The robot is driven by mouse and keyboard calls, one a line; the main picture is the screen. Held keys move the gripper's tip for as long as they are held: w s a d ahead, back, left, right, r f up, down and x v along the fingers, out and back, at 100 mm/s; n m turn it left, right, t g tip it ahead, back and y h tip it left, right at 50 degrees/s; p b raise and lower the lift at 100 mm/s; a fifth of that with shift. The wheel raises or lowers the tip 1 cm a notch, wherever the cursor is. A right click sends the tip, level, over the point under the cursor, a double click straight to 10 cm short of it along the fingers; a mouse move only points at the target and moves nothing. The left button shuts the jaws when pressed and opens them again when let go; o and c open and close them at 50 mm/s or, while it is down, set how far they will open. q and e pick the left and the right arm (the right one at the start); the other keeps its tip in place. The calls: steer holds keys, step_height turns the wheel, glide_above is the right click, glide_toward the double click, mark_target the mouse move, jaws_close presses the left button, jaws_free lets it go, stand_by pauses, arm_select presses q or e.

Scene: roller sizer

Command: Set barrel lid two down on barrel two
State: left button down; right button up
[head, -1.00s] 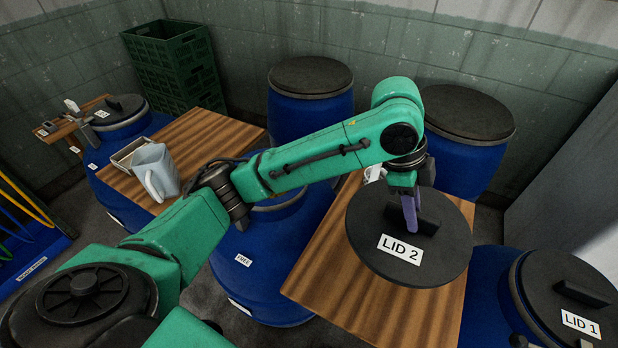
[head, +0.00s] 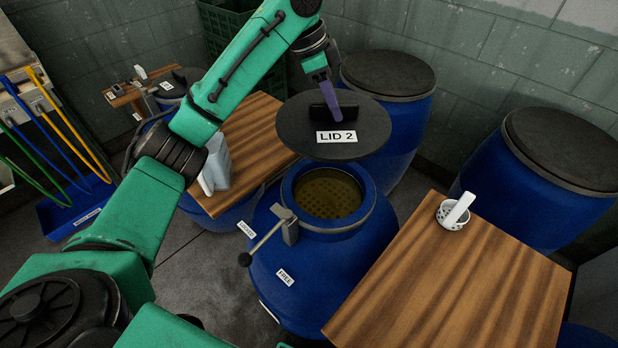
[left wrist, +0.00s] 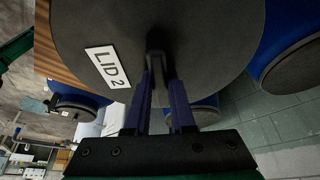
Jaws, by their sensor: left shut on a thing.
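Barrel lid two, a dark round disc (head: 295,127) labelled LID 2, hangs roughly level in the air above and behind the mouth of an open blue barrel. My left gripper (head: 328,96) is shut on the lid's upright black handle. The lid (left wrist: 215,50) and the purple fingers (left wrist: 165,95) on its handle also show in the left wrist view. The open barrel (head: 325,265) has a perforated yellowish inside, a rim lever (head: 268,240) and a FREE label. I see no number on it. The lid is apart from its rim. My right gripper is not in view.
A wooden table (head: 450,280) stands right of the open barrel, with a small cup (head: 452,216) holding a white handle. Another wooden table (head: 250,140) is at left. Closed barrels stand behind (head: 388,75) and at right (head: 560,150). My arm crosses the left side.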

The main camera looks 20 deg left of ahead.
arm_select(q)
steer(key=f+p, duration=0.1)
steer(key=f, duration=0.5)
steer(key=f+p, duration=0.1)
steer(key=f, duration=0.6)
steer(key=f+p, duration=0.1)
steer(key=f, duration=0.5)
steer(key=shift+s+d+f, duration=0.2)
steer(key=shift+d, duration=0.1)
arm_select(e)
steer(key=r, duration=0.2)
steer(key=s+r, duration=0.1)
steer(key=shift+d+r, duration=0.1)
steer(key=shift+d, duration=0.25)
arm_select(q)
steer(key=shift+f, duration=0.15)
steer(key=shift+f, duration=0.35)
steer(key=c, duration=0.8)
jaws_free()
steer(key=shift+f, duration=0.1)
steer(key=shift+o, duration=0.2)
steer(key=shift+s, duration=0.1)
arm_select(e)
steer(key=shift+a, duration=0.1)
